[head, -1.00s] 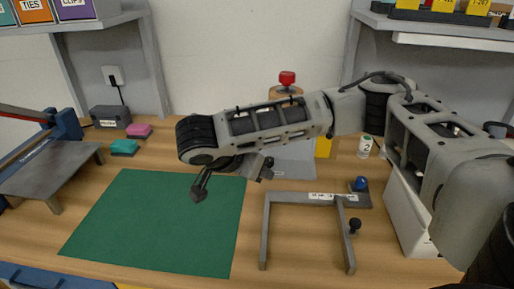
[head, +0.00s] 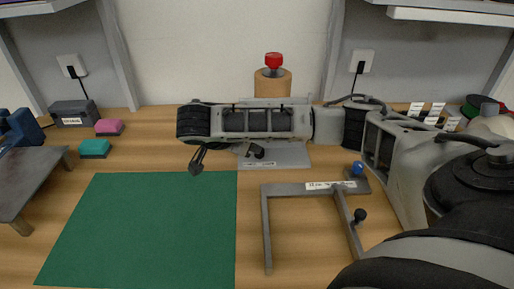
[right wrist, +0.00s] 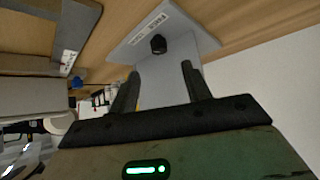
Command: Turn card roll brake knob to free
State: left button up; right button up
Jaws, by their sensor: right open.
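The card roll (head: 273,84) is a brown upright cylinder with a red knob (head: 273,60) on top. It stands behind my right forearm, which hides its lower part. Its grey base plate (head: 285,158) has a white label at the front edge. In the right wrist view a black knob (right wrist: 158,44) stands on this labelled grey plate (right wrist: 182,35). My right gripper (right wrist: 158,82) is open and empty, its fingers pointing toward the plate, with the knob beyond the fingertips and apart from them. My left gripper is not in view.
A grey frame (head: 290,189) with a blue knob (head: 357,168) and a black knob (head: 360,215) stands in front. A green mat (head: 150,230) lies left of it. Pink (head: 109,127) and teal (head: 95,148) blocks sit at the back left.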

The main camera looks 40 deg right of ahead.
jog(key=b+x, duration=0.6)
jog(key=b, duration=0.1)
jog(key=shift+f, duration=0.25)
jog(key=shift+d+p, duration=0.3)
jog(key=shift+d, duration=0.15)
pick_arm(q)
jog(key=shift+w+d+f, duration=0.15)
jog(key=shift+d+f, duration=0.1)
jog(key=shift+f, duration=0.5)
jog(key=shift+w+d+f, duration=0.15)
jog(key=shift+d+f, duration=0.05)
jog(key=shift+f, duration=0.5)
pick_arm(e)
jog(key=shift+w+d+f, duration=0.2)
jog(key=shift+d+f, duration=0.25)
jog(key=shift+f, duration=0.05)
jog(key=c, duration=1)
